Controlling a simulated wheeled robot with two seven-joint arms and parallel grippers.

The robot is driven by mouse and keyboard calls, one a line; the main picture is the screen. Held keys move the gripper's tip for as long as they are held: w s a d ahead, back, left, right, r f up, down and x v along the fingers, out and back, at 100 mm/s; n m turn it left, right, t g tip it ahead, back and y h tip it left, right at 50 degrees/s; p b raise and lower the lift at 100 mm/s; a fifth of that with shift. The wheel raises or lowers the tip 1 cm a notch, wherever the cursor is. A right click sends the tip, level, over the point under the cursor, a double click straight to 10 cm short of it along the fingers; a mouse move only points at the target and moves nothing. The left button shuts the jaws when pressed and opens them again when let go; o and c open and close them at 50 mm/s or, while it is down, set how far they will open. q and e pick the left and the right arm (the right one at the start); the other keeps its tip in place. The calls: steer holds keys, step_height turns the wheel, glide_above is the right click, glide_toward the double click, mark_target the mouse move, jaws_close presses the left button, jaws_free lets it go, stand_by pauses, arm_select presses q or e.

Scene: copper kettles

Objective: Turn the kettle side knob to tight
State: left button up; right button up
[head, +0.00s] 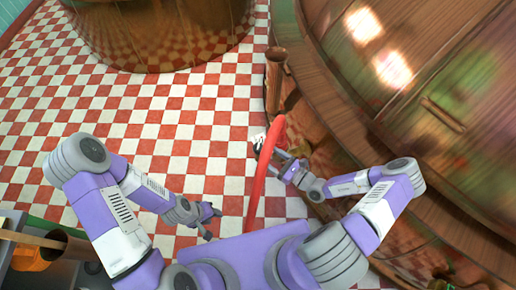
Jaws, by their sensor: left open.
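A large copper kettle (410,65) fills the right side of the head view. I cannot clearly make out the side knob. A red curved bar (264,173) runs up the middle, close to the kettle's lower side. My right gripper (276,154) is beside the upper part of this bar, near the kettle's base. Its fingertips are partly hidden by the bar, so I cannot tell its opening or whether it touches anything. My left gripper (211,224) is open and empty above the checkered floor, left of the red bar.
Another copper vessel (160,30) stands at the top left. A short brown pipe (276,72) rises beside the kettle's edge. Dark items and a brown tube (55,240) are at the lower left. The red and white checkered floor (130,110) between the vessels is clear.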

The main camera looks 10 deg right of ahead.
mark_target(262, 152)
steer(key=b+x, duration=0.1)
steer(key=x, duration=0.6)
steer(key=shift+w+b, duration=0.1)
steer(key=shift+b, duration=0.25)
